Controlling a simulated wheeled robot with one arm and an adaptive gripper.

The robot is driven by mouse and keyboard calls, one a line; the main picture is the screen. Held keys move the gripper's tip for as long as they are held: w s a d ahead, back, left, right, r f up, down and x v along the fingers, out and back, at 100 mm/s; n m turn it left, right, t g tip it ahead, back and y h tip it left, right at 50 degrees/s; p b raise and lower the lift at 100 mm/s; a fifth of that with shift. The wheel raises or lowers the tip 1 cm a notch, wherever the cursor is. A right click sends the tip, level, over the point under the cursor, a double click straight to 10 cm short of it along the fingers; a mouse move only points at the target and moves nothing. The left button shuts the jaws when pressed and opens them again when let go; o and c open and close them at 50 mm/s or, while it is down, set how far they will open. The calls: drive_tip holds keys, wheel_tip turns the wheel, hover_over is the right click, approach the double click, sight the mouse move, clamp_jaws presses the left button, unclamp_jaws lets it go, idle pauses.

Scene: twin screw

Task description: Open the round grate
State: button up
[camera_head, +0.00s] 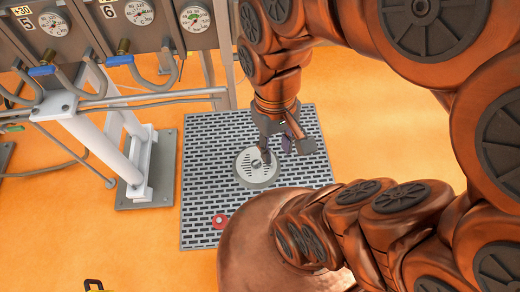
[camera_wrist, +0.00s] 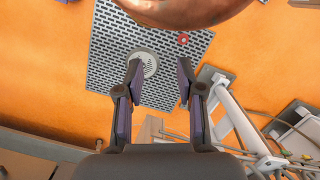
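The round grate (camera_head: 257,165) is a light grey slotted disc lying in a square metal floor grating (camera_head: 205,160). In the wrist view the round grate (camera_wrist: 148,60) shows behind the left finger, which hides part of it. My gripper (camera_head: 276,150) hangs over the grating, by the right side of the round grate in the head view. In the wrist view my gripper (camera_wrist: 159,77) has its two fingers spread apart with nothing between them. I cannot tell how high the fingertips are above the grate.
A small red ring-shaped part (camera_head: 220,221) lies on the grating near its front edge. A white pipe stand (camera_head: 135,155) on a grey base plate is left of the grating, below gauge panels (camera_head: 130,15). The orange floor (camera_head: 370,120) is clear to the right.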

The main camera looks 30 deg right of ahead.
drive_tip(key=w+d+f+y+b, duration=0.1)
drive_tip(key=w+d+f+b, duration=0.1)
drive_tip(key=w+f+b, duration=0.9)
drive_tip(key=w+d+f+m+t+y+b, duration=0.1)
drive_tip(key=w+d+f+b, duration=0.35)
drive_tip(key=f, duration=0.95)
drive_tip(key=w+f+b, duration=0.9)
drive_tip(key=w+f, duration=0.3)
drive_tip(key=f, duration=0.1)
drive_tip(key=w+d+f+m+b, duration=0.1)
drive_tip(key=d+f+b, duration=0.5)
drive_tip(key=f, duration=1.1)
drive_tip(key=w+d+f+m+t+b, duration=0.1)
drive_tip(key=w+d+f+b, duration=0.3)
drive_tip(key=f+b, duration=0.5)
drive_tip(key=w+d+f+m+b, duration=0.1)
drive_tip(key=w+d+f+b, duration=0.2)
drive_tip(key=f, duration=2.3)
drive_tip(key=shift+d+f+m+t+b, duration=0.1)
drive_tip(key=shift+d+m+t+b, duration=0.05)
drive_tip(key=shift+d+b, duration=1.1)
drive_tip(key=shift+d+f+m+t+b, duration=0.1)
drive_tip(key=shift+d+m+t+b, duration=0.05)
drive_tip(key=shift+d+b, duration=1.05)
drive_tip(key=shift+c, duration=0.3)
clamp_jaws()
